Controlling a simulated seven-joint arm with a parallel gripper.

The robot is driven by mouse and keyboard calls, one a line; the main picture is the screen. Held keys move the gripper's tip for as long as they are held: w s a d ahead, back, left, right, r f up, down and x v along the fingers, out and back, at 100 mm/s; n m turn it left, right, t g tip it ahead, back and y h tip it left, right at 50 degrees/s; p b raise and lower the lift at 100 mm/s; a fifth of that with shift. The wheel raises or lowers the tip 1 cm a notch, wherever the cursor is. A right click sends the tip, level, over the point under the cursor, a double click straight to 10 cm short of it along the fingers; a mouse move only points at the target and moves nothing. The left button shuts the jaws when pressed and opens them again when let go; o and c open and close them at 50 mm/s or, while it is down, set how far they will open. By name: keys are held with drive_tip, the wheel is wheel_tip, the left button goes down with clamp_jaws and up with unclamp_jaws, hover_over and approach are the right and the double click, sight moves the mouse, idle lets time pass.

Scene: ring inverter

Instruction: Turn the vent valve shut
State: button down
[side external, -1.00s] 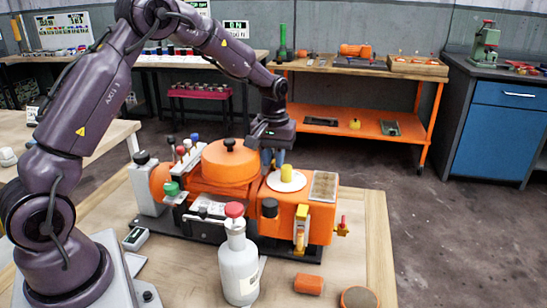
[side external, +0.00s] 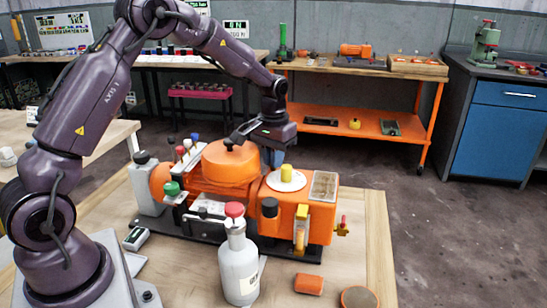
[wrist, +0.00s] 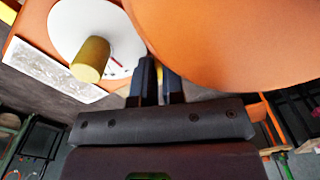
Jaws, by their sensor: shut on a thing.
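The orange machine (side external: 318,222) stands on a black base on the wooden bench. My gripper (side external: 271,157) points down behind the machine's round orange drum (side external: 228,165), to the left of the white dial (side external: 285,180) with its yellow knob (side external: 286,172). In the wrist view the two dark fingers (wrist: 160,72) are close together beside the drum's orange edge, with the white dial to their left. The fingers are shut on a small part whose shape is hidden. I cannot make out for certain which fitting is the vent valve.
A grey bottle with a red cap (side external: 239,270) stands in front of the machine. A red-handled fitting (side external: 342,228) sticks out at its right end. An orange block (side external: 308,284) and a round piece (side external: 359,298) lie at the bench's front right.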

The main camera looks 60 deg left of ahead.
drive_tip(key=m, duration=1.3)
drive_tip(key=shift+r, duration=0.1)
drive_tip(key=shift+m, duration=0.3)
idle(0.3)
drive_tip(key=c, duration=1.5)
unclamp_jaws()
wheel_tip(320, 180, up, 13)
